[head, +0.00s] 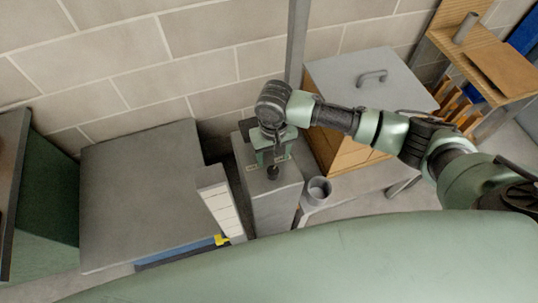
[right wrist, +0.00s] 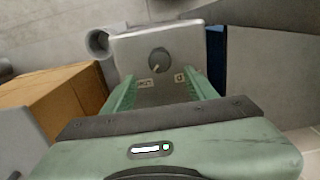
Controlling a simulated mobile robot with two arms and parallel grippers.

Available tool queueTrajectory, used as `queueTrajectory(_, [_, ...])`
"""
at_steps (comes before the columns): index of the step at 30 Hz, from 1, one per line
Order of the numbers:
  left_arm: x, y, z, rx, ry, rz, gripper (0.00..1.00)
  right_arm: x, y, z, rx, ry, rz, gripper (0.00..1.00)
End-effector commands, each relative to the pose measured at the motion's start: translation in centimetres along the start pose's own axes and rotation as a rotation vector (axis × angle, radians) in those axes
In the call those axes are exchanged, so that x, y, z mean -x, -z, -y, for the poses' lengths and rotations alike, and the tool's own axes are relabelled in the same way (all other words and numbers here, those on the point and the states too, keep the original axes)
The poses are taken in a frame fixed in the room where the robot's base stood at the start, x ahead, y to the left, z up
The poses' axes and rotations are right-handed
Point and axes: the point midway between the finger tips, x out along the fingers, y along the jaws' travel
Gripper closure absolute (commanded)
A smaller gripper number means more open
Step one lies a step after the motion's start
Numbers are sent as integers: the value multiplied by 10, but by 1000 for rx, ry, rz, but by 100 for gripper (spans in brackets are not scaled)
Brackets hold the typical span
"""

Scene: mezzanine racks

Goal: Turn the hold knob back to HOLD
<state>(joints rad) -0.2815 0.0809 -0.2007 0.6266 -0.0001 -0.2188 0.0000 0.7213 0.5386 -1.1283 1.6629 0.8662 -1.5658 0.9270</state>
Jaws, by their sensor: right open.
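The hold knob (right wrist: 158,60) is a dark round knob on the top face of a grey pedestal (right wrist: 128,45). Its pale pointer mark points down and slightly left in the right wrist view, towards the left of two small labels (right wrist: 145,83). I cannot read the labels clearly. In the head view the knob (head: 272,173) shows just in front of my right gripper (head: 268,157), above the pedestal (head: 273,208). My right gripper is open; its two green fingers (right wrist: 163,90) point at the panel, with the knob beyond the tips, apart from them. My left gripper is not in view.
A grey cup-like cylinder (head: 318,190) stands right of the pedestal. A wooden box with a grey handled lid (head: 365,75) is behind it. A wide grey-topped cabinet (head: 140,190) stands left, with a pale upright panel (head: 217,200) between. A block wall closes the back.

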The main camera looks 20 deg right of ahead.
Motion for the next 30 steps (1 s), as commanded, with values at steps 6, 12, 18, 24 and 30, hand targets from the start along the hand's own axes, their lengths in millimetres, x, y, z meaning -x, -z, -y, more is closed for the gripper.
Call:
queueTrajectory(6, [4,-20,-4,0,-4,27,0,-29,-1,0,-1,-2,3,43])
queueTrajectory(12, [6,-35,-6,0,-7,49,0,-60,0,0,-1,-1,2,43])
queueTrajectory(18, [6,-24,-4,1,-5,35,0,-75,0,0,0,0,0,43])
queueTrajectory(24, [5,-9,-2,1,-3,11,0,-76,0,0,1,0,-1,43])
queueTrajectory(30, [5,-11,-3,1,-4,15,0,-76,0,0,1,0,-1,82])
